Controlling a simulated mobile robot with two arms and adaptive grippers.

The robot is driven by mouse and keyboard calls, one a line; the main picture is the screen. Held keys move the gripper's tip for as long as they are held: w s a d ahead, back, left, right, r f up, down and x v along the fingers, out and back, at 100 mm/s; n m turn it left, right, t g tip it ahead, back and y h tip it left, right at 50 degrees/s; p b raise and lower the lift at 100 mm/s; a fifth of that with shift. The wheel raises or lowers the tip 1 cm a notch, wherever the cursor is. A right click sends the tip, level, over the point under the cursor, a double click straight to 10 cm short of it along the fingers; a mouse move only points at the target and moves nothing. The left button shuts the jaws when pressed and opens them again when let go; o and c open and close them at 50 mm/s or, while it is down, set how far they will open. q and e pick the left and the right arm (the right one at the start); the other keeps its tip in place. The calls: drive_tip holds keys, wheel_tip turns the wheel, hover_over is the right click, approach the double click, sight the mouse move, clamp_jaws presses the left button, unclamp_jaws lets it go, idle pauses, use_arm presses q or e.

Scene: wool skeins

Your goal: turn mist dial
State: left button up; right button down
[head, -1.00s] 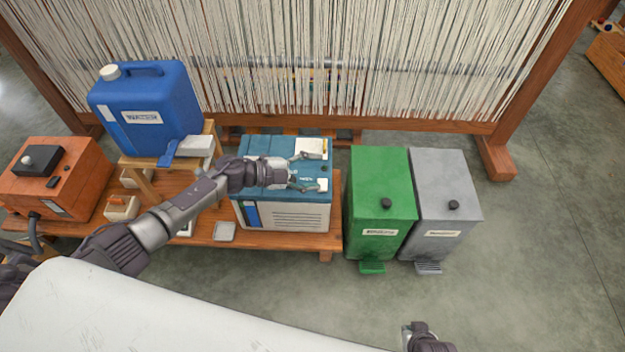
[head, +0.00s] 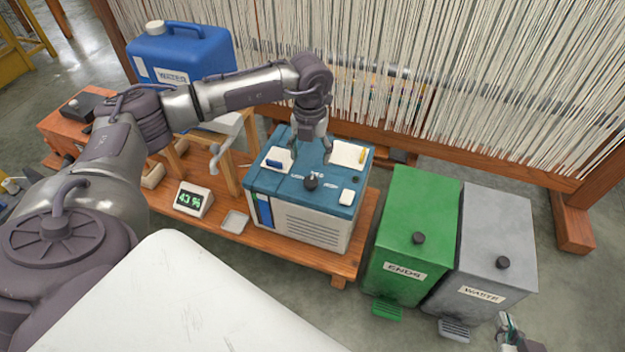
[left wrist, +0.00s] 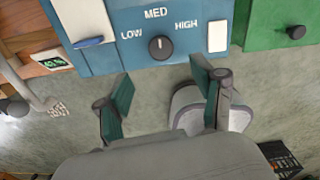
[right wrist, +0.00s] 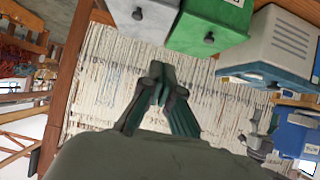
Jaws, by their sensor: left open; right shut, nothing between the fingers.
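The mist dial (head: 311,182) is a round black knob on the blue top of the white-sided humidifier (head: 310,230). In the left wrist view the dial (left wrist: 161,48) sits between the labels LOW, MED and HIGH, and its white mark points up toward MED. My left gripper (head: 309,148) points down over the humidifier top, behind the dial in the head view. Its fingers (left wrist: 163,88) are open and empty, apart from the dial. My right gripper (head: 510,333) is at the lower right edge; the right wrist view shows its fingers (right wrist: 160,78) closed together, empty.
A small display (head: 193,199) reads 43 %. A blue water jug (head: 185,55) stands on a wooden stand to the left. Green ENDS (head: 412,230) and grey WASTE (head: 490,240) bins stand right of the humidifier. A loom with hanging threads rises behind.

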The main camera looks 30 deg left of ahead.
sight(311, 181)
use_arm(q)
wheel_tip(311, 181, down, 8)
drive_tip(key=shift+f+b, duration=0.15)
drive_tip(key=shift+b, duration=0.85)
drive_tip(key=shift+f, duration=0.45)
use_arm(e)
drive_tip(key=w+a+r+t+y, duration=0.1)
drive_tip(key=w+r+t, duration=0.3)
drive_tip(key=r, duration=0.5)
drive_tip(key=a+t, duration=0.1)
drive_tip(key=t, duration=0.1)
drive_tip(key=shift+w+a+r+t+y, duration=0.15)
drive_tip(key=shift+a+r+t+y, duration=0.15)
drive_tip(key=shift+t+y, duration=0.1)
use_arm(q)
drive_tip(key=shift+d, duration=0.1)
drive_tip(key=shift+c, duration=0.2)
drive_tip(key=c, duration=1.1)
